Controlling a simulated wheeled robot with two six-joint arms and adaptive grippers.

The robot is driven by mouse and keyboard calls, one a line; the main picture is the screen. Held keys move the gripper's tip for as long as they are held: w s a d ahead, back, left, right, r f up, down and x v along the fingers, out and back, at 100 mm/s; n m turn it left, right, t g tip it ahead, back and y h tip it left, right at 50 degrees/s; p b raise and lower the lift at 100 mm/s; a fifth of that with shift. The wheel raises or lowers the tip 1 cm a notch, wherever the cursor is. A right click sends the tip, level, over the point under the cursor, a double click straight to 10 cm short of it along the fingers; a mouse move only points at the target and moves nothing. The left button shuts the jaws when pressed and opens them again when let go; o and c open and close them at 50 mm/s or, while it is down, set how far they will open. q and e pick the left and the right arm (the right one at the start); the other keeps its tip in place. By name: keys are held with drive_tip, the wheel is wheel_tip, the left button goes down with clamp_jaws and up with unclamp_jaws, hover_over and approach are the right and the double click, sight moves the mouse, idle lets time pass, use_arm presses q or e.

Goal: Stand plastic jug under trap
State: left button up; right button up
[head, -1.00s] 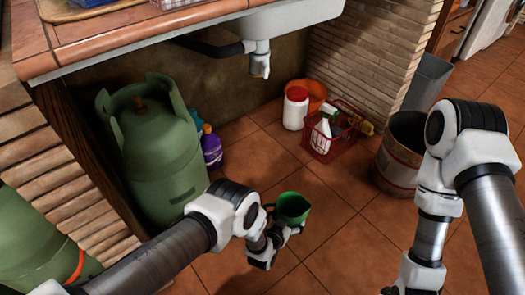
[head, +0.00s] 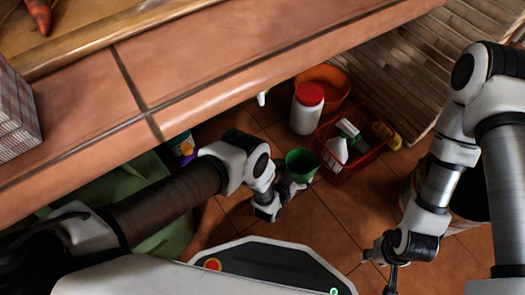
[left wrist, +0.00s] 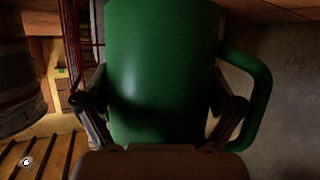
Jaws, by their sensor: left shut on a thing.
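The green plastic jug (head: 302,166) is in my left gripper (head: 288,188), low over the tiled floor beneath the counter. In the left wrist view the jug (left wrist: 160,65) fills the middle, with a finger on each side and its handle (left wrist: 262,95) to the right. In the head view a small white piece (head: 262,99), probably the bottom of the sink trap, shows below the counter edge; the rest is hidden by the counter. The jug is to the right of and below that piece in the picture. My right gripper (head: 390,268) hangs at the lower right, its fingers unclear.
A red-lidded white tub (head: 307,108), an orange bowl (head: 335,85) and a red basket (head: 365,155) with a spray bottle (head: 338,150) stand close behind and right of the jug. The counter (head: 200,75) overhangs my left arm.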

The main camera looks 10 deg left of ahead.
use_arm(q)
drive_tip(key=w+a+b, duration=0.1)
drive_tip(key=a, duration=0.3)
drive_tip(key=w+a+f+b, duration=0.1)
drive_tip(key=a, duration=0.4)
drive_tip(key=w+a+b, duration=0.1)
drive_tip(key=a, duration=0.4)
drive_tip(key=shift+w+f+b, duration=0.2)
drive_tip(key=shift+w+b, duration=0.05)
drive_tip(key=shift+b, duration=0.15)
drive_tip(key=shift+w+a+f+b, duration=0.2)
drive_tip(key=shift+a+b, duration=0.15)
drive_tip(key=shift+a, duration=0.2)
wheel_tip(320, 180, down, 4)
drive_tip(key=shift+s+d+r+b, duration=0.15)
drive_tip(key=shift+r+b, duration=0.1)
drive_tip(key=shift+b, duration=1)
drive_tip(key=shift+r, duration=0.3)
drive_tip(key=shift+c, duration=0.6)
drive_tip(key=shift+f, duration=0.25)
drive_tip(key=o, duration=1)
drive_tip(key=shift+r, duration=0.1)
